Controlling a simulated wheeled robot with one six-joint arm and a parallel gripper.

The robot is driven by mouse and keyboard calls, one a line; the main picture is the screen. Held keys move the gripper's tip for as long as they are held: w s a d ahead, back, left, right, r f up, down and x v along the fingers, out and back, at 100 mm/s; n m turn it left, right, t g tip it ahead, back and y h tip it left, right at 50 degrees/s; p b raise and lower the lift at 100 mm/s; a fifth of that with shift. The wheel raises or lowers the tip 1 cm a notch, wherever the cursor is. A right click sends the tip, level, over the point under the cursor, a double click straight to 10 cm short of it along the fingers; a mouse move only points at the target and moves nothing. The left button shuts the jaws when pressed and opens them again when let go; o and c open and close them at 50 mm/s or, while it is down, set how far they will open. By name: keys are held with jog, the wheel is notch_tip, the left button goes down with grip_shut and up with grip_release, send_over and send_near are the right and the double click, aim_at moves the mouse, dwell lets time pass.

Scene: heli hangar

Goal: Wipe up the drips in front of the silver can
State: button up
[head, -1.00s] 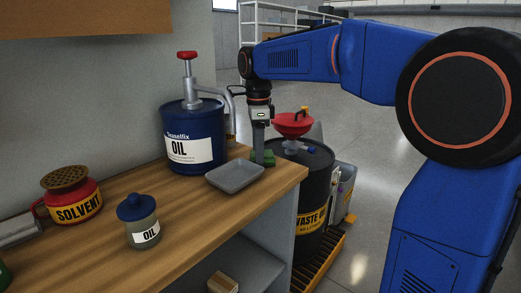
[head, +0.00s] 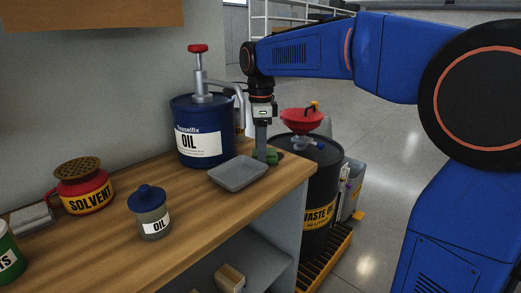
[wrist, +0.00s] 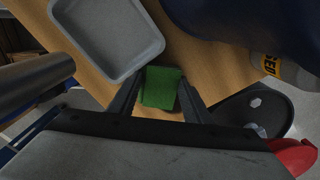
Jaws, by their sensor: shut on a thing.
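My gripper (head: 263,155) is shut on a green cloth or pad (wrist: 160,88), just past the right side of the grey tray, near the bench's far right corner. The pad is low, at about bench-top height; I cannot tell whether it touches the wood. A small greyish can with a blue lid and an OIL label (head: 152,222) stands upright near the bench's front edge, well left of my gripper. No other can looks silver. I can make out no drips on the wood in front of it.
The shallow grey tray (head: 238,186) lies between the small can and my gripper. A large blue oil drum with a pump (head: 193,155) stands behind it. A red solvent can (head: 88,203) is at left. A black waste drum with red funnel (head: 322,195) stands beyond the bench end.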

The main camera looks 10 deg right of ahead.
jog(key=shift+w+d, duration=0.75)
jog(key=shift+d, duration=0.25)
jog(key=shift+w+d, duration=0.7)
jog(key=shift+d, duration=0.35)
jog(key=shift+w+d, duration=0.75)
jog(key=shift+d, duration=0.25)
jog(key=shift+r, duration=2.95)
jog(key=shift+r, duration=0.1)
notch_tip(320, 180, up, 3)
jog(key=shift+f, duration=0.1)
jog(key=shift+f, duration=0.1)
jog(key=shift+f, duration=3.4)
